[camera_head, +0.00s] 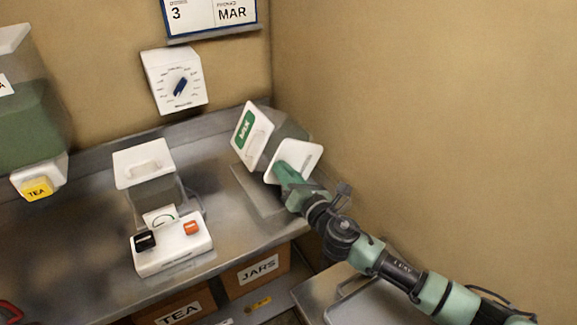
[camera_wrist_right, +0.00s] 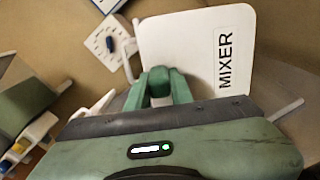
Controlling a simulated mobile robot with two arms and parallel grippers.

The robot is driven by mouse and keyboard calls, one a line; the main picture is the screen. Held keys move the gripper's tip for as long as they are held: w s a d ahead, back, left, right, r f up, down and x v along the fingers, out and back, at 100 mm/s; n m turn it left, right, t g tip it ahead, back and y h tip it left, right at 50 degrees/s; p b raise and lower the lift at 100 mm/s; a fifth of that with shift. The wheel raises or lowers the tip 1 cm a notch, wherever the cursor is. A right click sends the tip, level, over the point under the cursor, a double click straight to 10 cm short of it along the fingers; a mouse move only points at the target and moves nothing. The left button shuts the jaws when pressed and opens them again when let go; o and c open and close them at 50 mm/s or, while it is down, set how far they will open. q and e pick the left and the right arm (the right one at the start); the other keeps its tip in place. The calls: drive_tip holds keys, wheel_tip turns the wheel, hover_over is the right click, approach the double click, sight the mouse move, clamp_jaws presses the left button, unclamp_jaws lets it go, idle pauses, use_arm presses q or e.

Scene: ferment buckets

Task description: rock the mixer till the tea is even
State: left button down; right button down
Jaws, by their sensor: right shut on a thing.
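The mixer (camera_head: 252,136) is a grey, see-through box with white end plates and a green label, at the back right of the steel counter in the head view. It sits tilted. Its white plate marked MIXER also fills the upper middle of the right wrist view (camera_wrist_right: 185,45). My right gripper (camera_head: 284,172) is shut on the mixer at its near white plate; its green fingers show against this plate in the wrist view (camera_wrist_right: 160,84). How even the tea inside is cannot be told. My left gripper is not in view.
A tank (camera_head: 30,130) with green contents and a yellow TEA tag stands at the left. A white-lidded container (camera_head: 145,163) stands behind a white device (camera_head: 173,245) with black and orange buttons. A dial (camera_head: 175,80) hangs behind. The right wall is close to the mixer.

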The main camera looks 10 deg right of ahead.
drive_tip(key=shift+s+a+f+n, duration=0.1)
drive_tip(key=shift+f+n, duration=0.6)
drive_tip(key=shift+n, duration=0.75)
drive_tip(key=shift+w+f+n, duration=0.1)
drive_tip(key=shift+f+n, duration=0.65)
drive_tip(key=shift+n, duration=0.65)
drive_tip(key=shift+s+a+f+n, duration=0.1)
drive_tip(key=shift+f+n, duration=0.6)
drive_tip(key=shift+n, duration=0.75)
drive_tip(key=shift+d+f, duration=0.1)
drive_tip(key=c, duration=1.2)
unclamp_jaws()
drive_tip(key=shift+c, duration=0.2)
drive_tip(key=v, duration=0.7)
drive_tip(key=shift+s+d+b, duration=0.15)
drive_tip(key=shift+s+b, duration=0.2)
